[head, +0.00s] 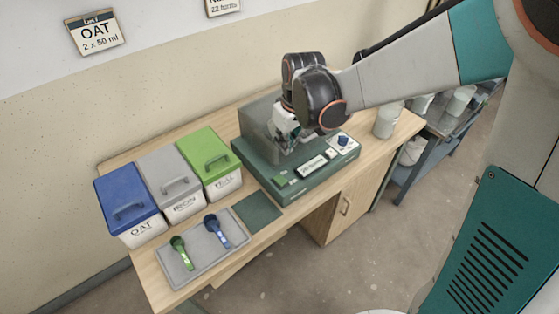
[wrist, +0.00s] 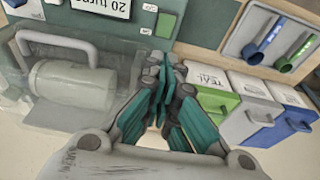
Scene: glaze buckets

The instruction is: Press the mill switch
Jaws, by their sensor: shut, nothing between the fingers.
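The mill (head: 325,178) is a dark green machine on the bench, with a sloping front panel. A small green switch (head: 281,181) sits at the left of that panel, and it also shows in the wrist view (wrist: 165,25). A white "20 turns" display (head: 312,166) is in the middle and a blue knob (head: 343,139) at the right. My gripper (head: 287,143) is shut and empty above the mill, beside its clear cover (head: 258,125). In the wrist view my teal fingertips (wrist: 163,68) point toward the panel, visibly short of the switch.
Blue (head: 128,198), grey (head: 172,182) and green-lidded (head: 211,160) bins stand left of the mill. A grey tray (head: 186,277) holds a green and a blue scoop. White containers (head: 388,120) stand at right.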

